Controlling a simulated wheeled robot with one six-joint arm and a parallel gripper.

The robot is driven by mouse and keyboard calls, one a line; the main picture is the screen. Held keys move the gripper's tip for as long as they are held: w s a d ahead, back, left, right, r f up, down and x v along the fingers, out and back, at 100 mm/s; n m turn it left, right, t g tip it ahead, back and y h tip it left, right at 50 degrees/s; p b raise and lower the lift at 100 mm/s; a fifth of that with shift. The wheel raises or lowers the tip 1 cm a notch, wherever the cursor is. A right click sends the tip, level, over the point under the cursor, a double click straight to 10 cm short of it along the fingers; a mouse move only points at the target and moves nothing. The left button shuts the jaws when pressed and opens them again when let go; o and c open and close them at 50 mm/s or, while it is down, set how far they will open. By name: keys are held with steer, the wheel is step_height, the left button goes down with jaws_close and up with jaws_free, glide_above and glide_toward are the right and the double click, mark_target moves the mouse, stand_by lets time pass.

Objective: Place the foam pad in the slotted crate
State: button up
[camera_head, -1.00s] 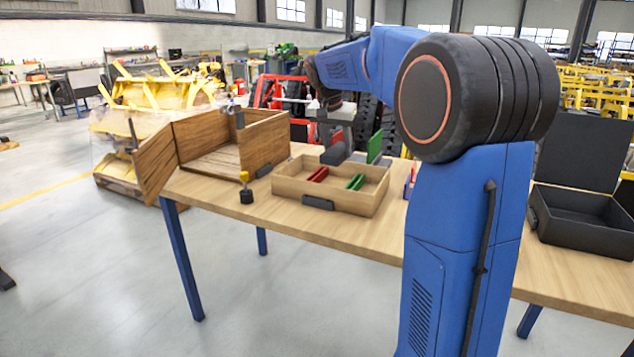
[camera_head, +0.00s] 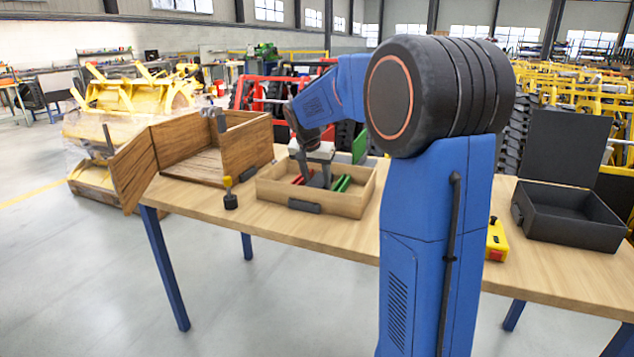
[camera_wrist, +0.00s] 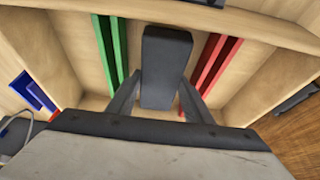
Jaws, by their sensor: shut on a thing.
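The foam pad is a dark grey block (camera_wrist: 166,65) in the wrist view. My gripper (camera_wrist: 163,92) is shut on it, with one finger on each side. The slotted crate (camera_head: 350,204) is a shallow pale wooden box on the table, with red and green rail pairs inside. In the wrist view the pad lies between the green rails (camera_wrist: 113,50) and the red rails (camera_wrist: 209,66). In the head view my gripper (camera_head: 318,174) reaches down into the crate. I cannot tell whether the pad touches the crate floor.
A brown wooden box (camera_head: 246,146) with an open door stands left of the crate. A small yellow-and-black tool (camera_head: 230,193) stands at the table's front edge.

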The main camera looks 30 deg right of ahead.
steer(key=shift+f, duration=0.25)
steer(key=shift+f, duration=0.15)
steer(key=o, duration=1)
steer(key=v, duration=1.2)
steer(key=s+a+n+y, duration=0.1)
steer(key=s+a, duration=0.1)
steer(key=s, duration=0.3)
steer(key=s+a+n, duration=0.1)
steer(key=s+a, duration=0.2)
steer(key=s, duration=0.1)
steer(key=s+a+f+n+y, duration=0.1)
steer(key=s+a+f+n, duration=0.1)
steer(key=s+f, duration=0.3)
steer(key=s+a+f+n+t, duration=0.1)
steer(key=s+a+f+n, duration=0.2)
steer(key=s, duration=1)
steer(key=s+a+f+n+t+y, duration=0.1)
steer(key=s+a+f+n, duration=0.2)
steer(key=s+f, duration=0.5)
steer(key=shift+s+a+y, duration=0.3)
steer(key=shift+s+a, duration=0.6)
steer(key=shift+s, duration=0.05)
